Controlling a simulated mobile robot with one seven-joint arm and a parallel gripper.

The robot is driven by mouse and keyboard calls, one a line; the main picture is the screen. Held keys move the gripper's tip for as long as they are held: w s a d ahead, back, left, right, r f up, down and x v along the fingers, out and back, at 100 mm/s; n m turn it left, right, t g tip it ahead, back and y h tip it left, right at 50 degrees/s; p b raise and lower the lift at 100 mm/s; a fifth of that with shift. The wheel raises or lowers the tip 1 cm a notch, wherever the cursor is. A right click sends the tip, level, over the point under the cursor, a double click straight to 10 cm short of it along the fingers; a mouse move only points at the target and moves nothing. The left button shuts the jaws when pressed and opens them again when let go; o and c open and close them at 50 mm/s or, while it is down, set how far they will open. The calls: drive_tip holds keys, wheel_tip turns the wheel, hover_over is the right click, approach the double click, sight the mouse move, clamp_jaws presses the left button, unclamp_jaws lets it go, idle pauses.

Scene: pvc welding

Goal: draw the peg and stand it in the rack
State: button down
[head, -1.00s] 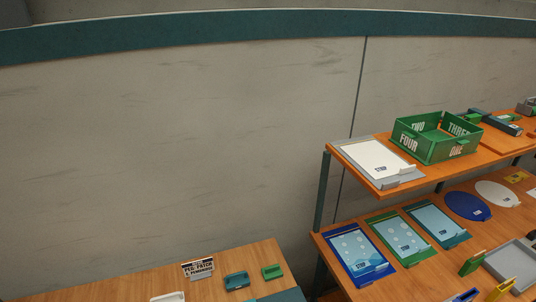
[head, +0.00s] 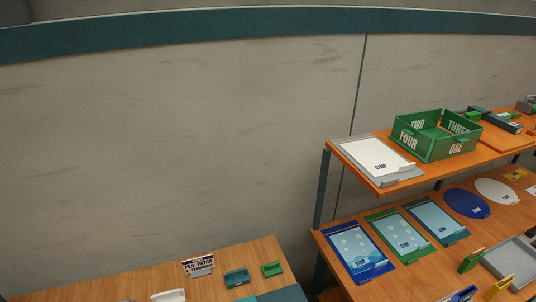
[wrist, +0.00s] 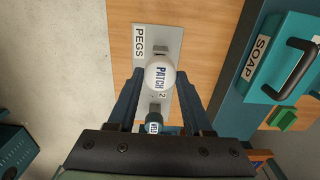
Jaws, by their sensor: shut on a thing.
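In the wrist view, my gripper (wrist: 160,80) has its two blue fingers closed on a white round-topped peg (wrist: 161,73) marked PATCH. The peg is seen from above, over a grey rack plate (wrist: 144,38) labelled PEGS. I cannot tell whether its lower end sits in the plate or hangs above it. A dark blue-topped peg (wrist: 154,124) with white lettering shows between the fingers, nearer my palm. My gripper does not show in the head view.
A teal box (wrist: 280,60) marked SOAP with a black handle stands right of the plate. A wooden table (head: 130,275) carries a PEG PATCH sign (head: 198,267). A shelf at right holds a green box (head: 436,140); boards (head: 357,250) lie below.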

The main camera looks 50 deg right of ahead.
drive_tip(key=shift+f+b, duration=1.6)
drive_tip(key=shift+f, duration=0.5)
drive_tip(key=shift+c, duration=1.1)
unclamp_jaws()
drive_tip(key=shift+r, duration=0.1)
wheel_tip(320, 180, up, 13)
drive_tip(key=shift+b, duration=0.3)
